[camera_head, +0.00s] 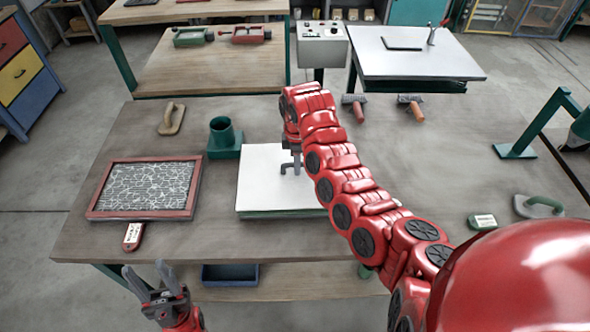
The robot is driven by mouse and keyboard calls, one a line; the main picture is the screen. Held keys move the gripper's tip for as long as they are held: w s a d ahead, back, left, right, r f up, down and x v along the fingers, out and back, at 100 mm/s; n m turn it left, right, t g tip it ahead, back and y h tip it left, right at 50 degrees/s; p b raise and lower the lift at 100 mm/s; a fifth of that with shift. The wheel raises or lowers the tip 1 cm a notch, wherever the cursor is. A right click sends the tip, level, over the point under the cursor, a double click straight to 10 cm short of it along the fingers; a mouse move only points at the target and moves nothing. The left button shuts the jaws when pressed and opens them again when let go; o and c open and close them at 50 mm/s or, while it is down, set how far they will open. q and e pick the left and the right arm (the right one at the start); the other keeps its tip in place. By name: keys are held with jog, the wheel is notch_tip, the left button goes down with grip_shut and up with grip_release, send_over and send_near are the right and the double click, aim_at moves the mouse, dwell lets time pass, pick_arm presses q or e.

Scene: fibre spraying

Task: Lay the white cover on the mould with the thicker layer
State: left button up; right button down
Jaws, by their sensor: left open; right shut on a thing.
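A red-framed mould (145,187) with a layer of pale, dense fibres over its dark inside lies on the left part of the table. A white square cover (258,195) lies flat at the table's middle, with a greenish edge showing below it; what is under it is hidden. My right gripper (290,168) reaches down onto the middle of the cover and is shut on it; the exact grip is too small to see. My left gripper (152,284) is open and empty, below the table's front edge at the lower left.
A green cup-like holder (223,138) stands between mould and cover. The table right of my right arm is mostly clear.

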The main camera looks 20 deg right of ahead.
jog(key=shift+w+a+r, duration=0.1)
jog(key=shift+w+a, duration=0.05)
jog(key=shift+w, duration=0.15)
notch_tip(320, 180, down, 3)
jog(key=p, duration=0.2)
jog(key=shift+a+p, duration=0.1)
jog(key=shift+p, duration=0.25)
jog(key=shift+f, duration=0.35)
jog(key=shift+f, duration=0.1)
jog(key=c, duration=0.8)
grip_release()
notch_tip(320, 180, up, 4)
jog(key=b, duration=0.2)
jog(key=shift+w+r+b, duration=0.1)
jog(key=shift+r+b, duration=0.15)
jog(key=shift+b, duration=0.05)
notch_tip(320, 180, up, 7)
jog(key=shift+f+b, duration=0.2)
jog(key=shift+b, duration=0.2)
jog(key=shift+r, duration=0.6)
